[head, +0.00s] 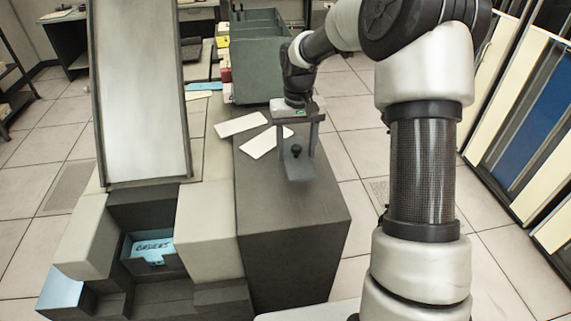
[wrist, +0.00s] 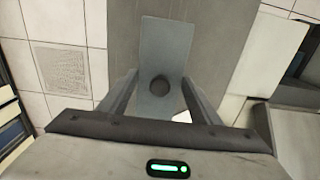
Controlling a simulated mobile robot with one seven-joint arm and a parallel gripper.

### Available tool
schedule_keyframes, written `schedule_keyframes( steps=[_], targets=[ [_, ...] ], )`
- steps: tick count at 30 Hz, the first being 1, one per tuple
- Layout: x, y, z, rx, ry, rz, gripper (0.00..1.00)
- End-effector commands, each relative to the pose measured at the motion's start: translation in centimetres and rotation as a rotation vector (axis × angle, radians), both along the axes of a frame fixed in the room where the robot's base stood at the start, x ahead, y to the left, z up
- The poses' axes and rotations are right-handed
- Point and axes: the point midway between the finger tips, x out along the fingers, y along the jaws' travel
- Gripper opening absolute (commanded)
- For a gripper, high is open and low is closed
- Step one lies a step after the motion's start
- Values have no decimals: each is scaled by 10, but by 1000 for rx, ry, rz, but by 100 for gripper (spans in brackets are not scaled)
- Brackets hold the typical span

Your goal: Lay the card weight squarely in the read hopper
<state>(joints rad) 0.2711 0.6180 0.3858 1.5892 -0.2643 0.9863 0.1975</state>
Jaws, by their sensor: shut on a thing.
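The card weight (head: 298,170) is a grey plate with a black knob, over the dark cabinet top. It also shows in the wrist view (wrist: 163,45), its knob between the fingers. My gripper (head: 296,150) points down and is shut on the weight, one finger at each side; the wrist view shows both fingers (wrist: 160,82) too. I cannot tell whether the plate touches the cabinet. What looks like the read hopper (head: 128,250) is a recess in the machine's front, left of the gripper. A blue lettered card deck (head: 152,250) lies in it.
The dark cabinet top (head: 285,210) is mostly bare. Two pale cards (head: 240,125) lie on it behind the weight. A beige block (head: 207,225) stands between cabinet and recess. A tall sloping panel (head: 138,90) rises behind the recess. A green-grey bin (head: 255,60) stands at the back.

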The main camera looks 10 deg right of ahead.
Motion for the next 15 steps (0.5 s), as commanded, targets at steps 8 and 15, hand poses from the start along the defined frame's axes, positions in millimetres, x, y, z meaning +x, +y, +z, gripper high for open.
schedule_keyframes(
  steps=[8, 15],
  targets=[
    [0, 0, -37, 1, -1, 1, 22],
    [-1, 0, -65, 1, 3, 1, 22]
  ],
)
